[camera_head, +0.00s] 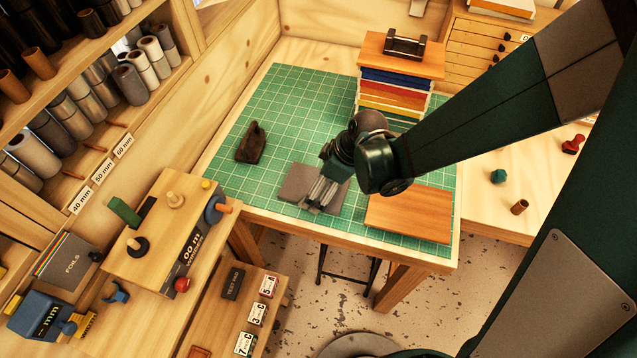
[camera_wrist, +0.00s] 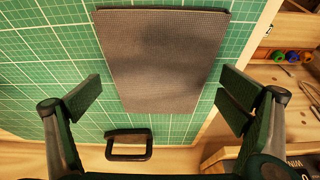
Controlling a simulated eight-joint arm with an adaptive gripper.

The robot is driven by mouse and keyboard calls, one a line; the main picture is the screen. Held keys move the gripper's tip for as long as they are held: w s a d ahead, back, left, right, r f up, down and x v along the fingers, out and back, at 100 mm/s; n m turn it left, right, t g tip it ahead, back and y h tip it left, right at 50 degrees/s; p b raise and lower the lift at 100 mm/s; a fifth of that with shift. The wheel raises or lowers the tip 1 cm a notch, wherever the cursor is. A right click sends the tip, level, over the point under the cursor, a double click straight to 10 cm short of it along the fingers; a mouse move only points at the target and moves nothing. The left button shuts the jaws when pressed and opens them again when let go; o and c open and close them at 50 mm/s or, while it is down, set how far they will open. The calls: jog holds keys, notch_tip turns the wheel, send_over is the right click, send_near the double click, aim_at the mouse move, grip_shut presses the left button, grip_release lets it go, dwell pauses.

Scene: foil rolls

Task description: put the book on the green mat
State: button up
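A dark book (camera_head: 72,260) with coloured stripes and pale lettering lies on the wooden bench at the lower left. The green mat (camera_head: 285,100), printed with a pale grid, covers much of the middle table. It also fills much of the wrist view (camera_wrist: 50,50). My gripper (camera_head: 318,196) is over the mat's front part, above a flat grey pad (camera_head: 297,181). In the wrist view my gripper (camera_wrist: 160,98) is open, its fingers wide apart and nothing held. The grey pad (camera_wrist: 163,55) lies ahead of them. The gripper's height above it is hard to tell.
A wooden board (camera_head: 410,213) and a dark brown tool (camera_head: 251,143) lie on the mat. A stack of coloured layers (camera_head: 393,88) stands at its back. A blue dispenser (camera_head: 45,315) stands near the book. A black loop (camera_wrist: 130,146) shows in the wrist view.

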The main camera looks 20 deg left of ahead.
jog(key=shift+r, duration=0.2)
dwell(0.3)
jog(key=p+v, duration=0.1)
jog(key=v, duration=1.1)
dwell(0.4)
dwell(0.6)
jog(key=shift+d, duration=0.1)
jog(key=s+d+r+m+t+h, duration=0.1)
jog(key=d+r+m, duration=0.4)
jog(key=d, duration=0.6)
jog(key=s+d+r+m+t+h, duration=0.2)
jog(key=d+r+m, duration=0.3)
jog(key=d, duration=0.6)
jog(key=s+d+r+m+t+h, duration=0.1)
jog(key=s+d+r+m+t, duration=0.2)
jog(key=d+m, duration=0.4)
jog(key=d+r+t, duration=0.1)
jog(key=d+r, duration=0.1)
jog(key=d, duration=0.2)
jog(key=shift+d+r+m, duration=0.15)
jog(key=shift+r+m, duration=0.05)
jog(key=shift+m, duration=0.1)
